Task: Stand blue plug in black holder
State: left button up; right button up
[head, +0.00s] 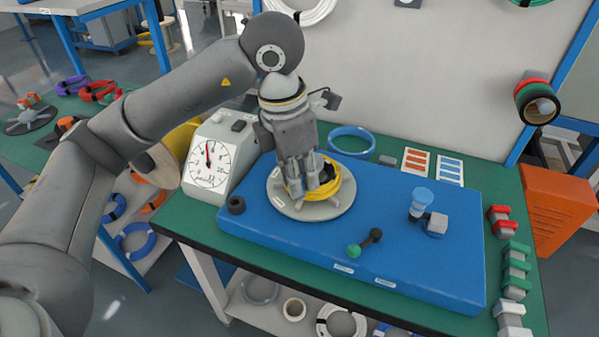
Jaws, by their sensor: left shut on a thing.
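A blue plug-like piece (422,197) with a wide pale-blue top stands upright toward the right of the blue board. Its lower end meets a small dark part (416,216) beside a grey block; I cannot tell whether it sits in it. A short black ring-shaped holder (236,205) rests at the board's left edge, and no plug shows in it. My left gripper (314,193) points down over a grey round plate (318,212), shut on the yellow cable coil (338,190); its fingers hide part of the coil. My right gripper is not in view.
The blue board (300,236) lies on a green table. A dial gauge (208,165) stands close at left. Red, green and white blocks (515,268) line the right edge.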

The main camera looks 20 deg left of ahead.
pick_arm(q)
jog(key=w+a+b, duration=0.2)
jog(key=a+b, duration=0.1)
jog(key=a, duration=1.3)
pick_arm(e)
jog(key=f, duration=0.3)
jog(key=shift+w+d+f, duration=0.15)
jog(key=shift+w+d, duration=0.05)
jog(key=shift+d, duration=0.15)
pick_arm(q)
jog(key=shift+f, duration=0.15)
dwell(0.4)
jog(key=shift+f+b, duration=0.4)
jog(key=shift+f, duration=0.15)
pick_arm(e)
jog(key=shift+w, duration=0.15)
pick_arm(q)
jog(key=shift+f+b, duration=1.1)
jog(key=shift+f, duration=0.45)
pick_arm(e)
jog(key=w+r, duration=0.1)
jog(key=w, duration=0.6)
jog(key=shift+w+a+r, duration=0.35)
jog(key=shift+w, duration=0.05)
